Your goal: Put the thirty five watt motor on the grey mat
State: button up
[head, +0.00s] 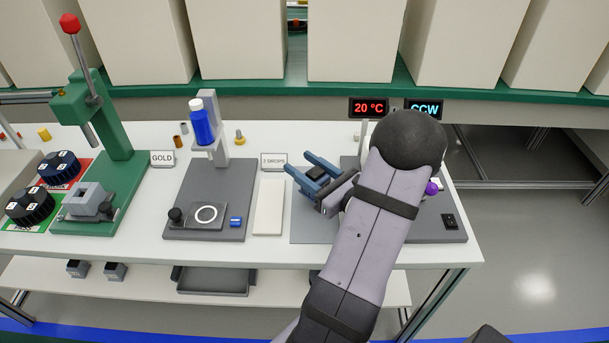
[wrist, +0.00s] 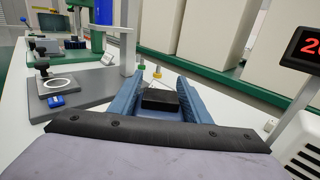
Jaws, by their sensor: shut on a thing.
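My gripper (head: 299,163) has blue fingers and is above the right half of the white table. It is shut on a small black block (head: 316,173), which also shows between the fingers in the wrist view (wrist: 160,100). I cannot read any wattage on the block. A flat grey mat (head: 303,229) lies on the table below my gripper; my arm hides its right part. The block appears raised above the mat. Two small dark boxes with pale labels, one (head: 78,267) and one (head: 115,271), stand on the lower shelf at left; their labels are too small to read.
Left of the mat are a white strip (head: 268,208) and a grey stand (head: 205,228) with a blue bottle (head: 202,127). A green press (head: 115,125) is farther left. A grey base with a black switch (head: 449,221) is right. Cream bins (head: 350,40) line the back.

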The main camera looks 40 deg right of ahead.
jog(key=shift+f, duration=1.5)
jog(key=shift+f, duration=0.1)
jog(key=o, duration=1.5)
jog(key=shift+f, duration=0.1)
jog(key=shift+c, duration=0.2)
jog(key=shift+r, duration=0.25)
jog(key=shift+s+d+f, duration=0.1)
jog(key=shift+s, duration=0.25)
jog(key=s+b, duration=0.1)
jog(key=s, duration=1)
jog(key=shift+s, duration=0.2)
jog(key=shift+w, duration=0.1)
